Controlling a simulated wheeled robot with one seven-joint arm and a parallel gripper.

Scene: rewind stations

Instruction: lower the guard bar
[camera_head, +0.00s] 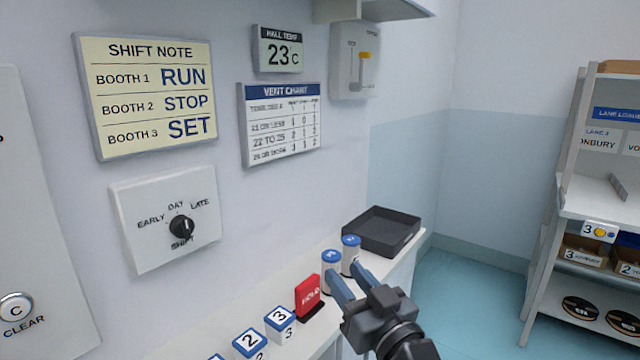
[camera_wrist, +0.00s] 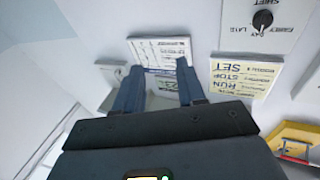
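No guard bar can be made out for sure in either view. In the wrist view, a yellow piece with a red bar (camera_wrist: 296,150) shows at the lower right edge, partly cut off; I cannot tell if it is the guard. My gripper (camera_head: 344,275) is in front of the wall counter (camera_head: 322,338), near two blue-lidded canisters (camera_head: 331,262) in the head view. Its two blue fingers are apart with nothing between them. In the wrist view, my gripper (camera_wrist: 158,78) points towards the wall signs, which appear upside down.
A red card stand (camera_head: 309,295), numbered blocks (camera_head: 250,343) and a black tray (camera_head: 382,232) are on the counter. A shelf rack (camera_head: 560,210) stands right; floor between is clear.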

